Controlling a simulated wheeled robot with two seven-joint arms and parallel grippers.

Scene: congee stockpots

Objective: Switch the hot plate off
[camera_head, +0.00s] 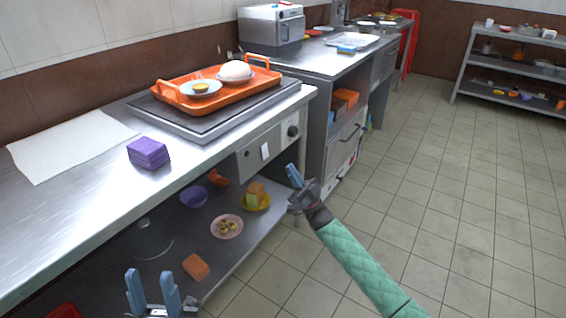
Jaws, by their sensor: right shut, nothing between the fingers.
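The hot plate (206,122) is a flat dark slab with a metal rim on the steel counter, with an orange tray on top of it. A round dark knob (293,131) sits on the counter's front panel (262,154), below the hot plate's right end. A small white label is left of the knob. The knob's setting is too small to read. My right gripper (292,172) is shut and empty, below the knob and apart from it, in front of the counter. My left gripper (153,284) is open and empty at the bottom left, in front of the lower shelf.
A purple block (149,153) and white paper (70,145) lie on the counter. The lower shelf holds several dishes. A second counter stands behind; the tiled floor at right is clear.

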